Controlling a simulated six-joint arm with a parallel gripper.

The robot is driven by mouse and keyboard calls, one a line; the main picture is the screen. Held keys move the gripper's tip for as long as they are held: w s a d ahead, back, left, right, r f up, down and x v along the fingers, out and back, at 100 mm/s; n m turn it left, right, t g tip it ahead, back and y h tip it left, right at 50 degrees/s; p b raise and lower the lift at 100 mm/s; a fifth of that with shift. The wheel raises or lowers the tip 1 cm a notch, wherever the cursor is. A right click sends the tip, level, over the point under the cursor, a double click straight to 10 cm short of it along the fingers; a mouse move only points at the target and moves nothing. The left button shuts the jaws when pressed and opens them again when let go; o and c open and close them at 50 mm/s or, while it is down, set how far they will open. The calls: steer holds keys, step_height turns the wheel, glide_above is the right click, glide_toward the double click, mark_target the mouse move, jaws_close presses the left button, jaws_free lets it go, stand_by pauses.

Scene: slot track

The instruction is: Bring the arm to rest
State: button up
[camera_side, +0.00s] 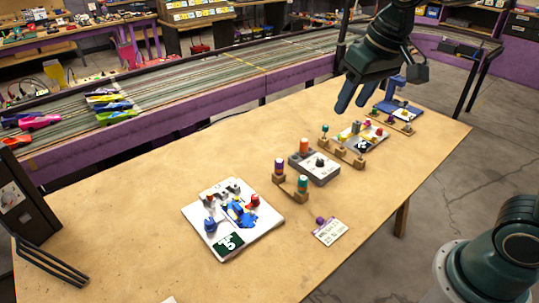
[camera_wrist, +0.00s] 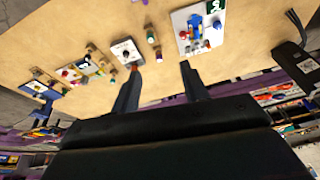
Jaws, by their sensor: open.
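My gripper (camera_side: 354,93) is raised above the far part of the wooden table (camera_side: 130,185) in the side view, its blue fingers pointing down. In the wrist view the two fingers of my gripper (camera_wrist: 160,74) stand well apart with nothing between them. The gripper is open, empty and clear of the things on the table.
A white board (camera_side: 265,232) with blue and red parts lies on the table. A grey block (camera_side: 319,174), wooden peg stands (camera_side: 290,183) and a card (camera_side: 330,233) are nearby. More boards (camera_side: 362,138) stand farther right. A slot track (camera_side: 200,85) runs behind.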

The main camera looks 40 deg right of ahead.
steer(key=s+d+f+n+t, duration=0.1)
steer(key=s+d+t, duration=0.1)
steer(key=s, duration=1.3)
steer(key=shift+s+d, duration=0.3)
steer(key=shift+s, duration=0.05)
steer(key=shift+f, duration=0.1)
